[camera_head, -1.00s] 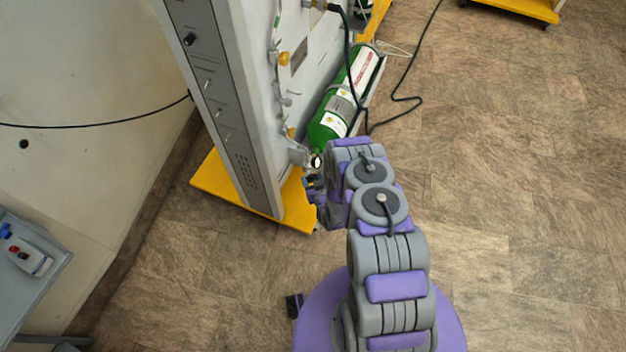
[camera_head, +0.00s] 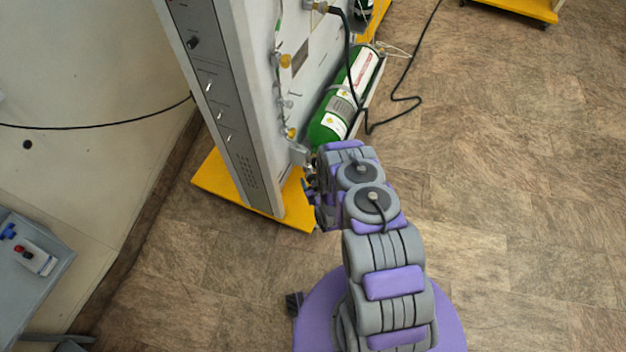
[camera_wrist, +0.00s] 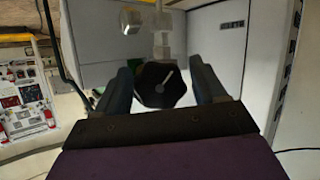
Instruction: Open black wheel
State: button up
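The black wheel (camera_wrist: 160,86) is a faceted knob with a pale line on its face. In the wrist view it sits between the two fingers of my gripper (camera_wrist: 161,82), facing the camera. The fingers are apart, one on each side of the wheel, with small gaps seeming to show; contact is not clear. In the head view my gripper (camera_head: 312,188) is at the lower corner of the grey trainer panel (camera_head: 235,120), below the green cylinder (camera_head: 335,112). I cannot make out the wheel there, as my arm hides that spot.
Metal fittings (camera_wrist: 160,20) stand just above the wheel in the wrist view. The panel stands on a yellow base (camera_head: 222,178). A black hose (camera_head: 405,95) loops beside the cylinder. A grey cart (camera_head: 35,265) is at lower left. Floor on the right is clear.

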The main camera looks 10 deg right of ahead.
jog(key=shift+o, duration=0.5)
jog(key=a+p+v, duration=0.1)
jog(key=p+v, duration=0.4)
jog(key=v, duration=1.2)
jog(key=shift+d, duration=0.5)
jog(key=shift+s+r, duration=0.1)
jog(key=shift+s, duration=0.05)
